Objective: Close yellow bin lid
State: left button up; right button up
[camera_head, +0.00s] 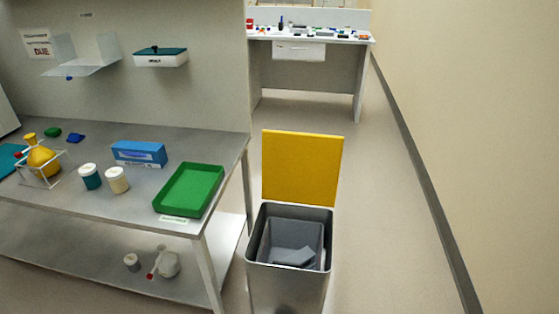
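A metal bin (290,284) stands on the floor to the right of the workbench. Its yellow lid (302,167) is open and stands about upright at the bin's far edge. A grey inner liner (292,238) with some grey content shows inside the bin. Neither my left nor my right gripper shows in the head view.
A grey workbench (110,195) on the left carries a green tray (189,189), a blue box (140,153), two jars and a yellow flask (42,158). Another bench (308,70) stands behind. Floor (395,240) is clear between the bin and the right wall.

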aim_at(298, 168)
jog(key=i+l+u, duration=0.4)
jog(key=l, duration=0.25)
jog(key=i+l+u, duration=0.15)
jog(key=l+u, duration=0.3)
jog(key=l, duration=0.25)
jog(key=i+l+u, duration=0.1)
jog(key=l+u, duration=0.3)
jog(key=l, duration=0.35)
jog(key=l+u, duration=0.45)
jog(key=l, duration=0.35)
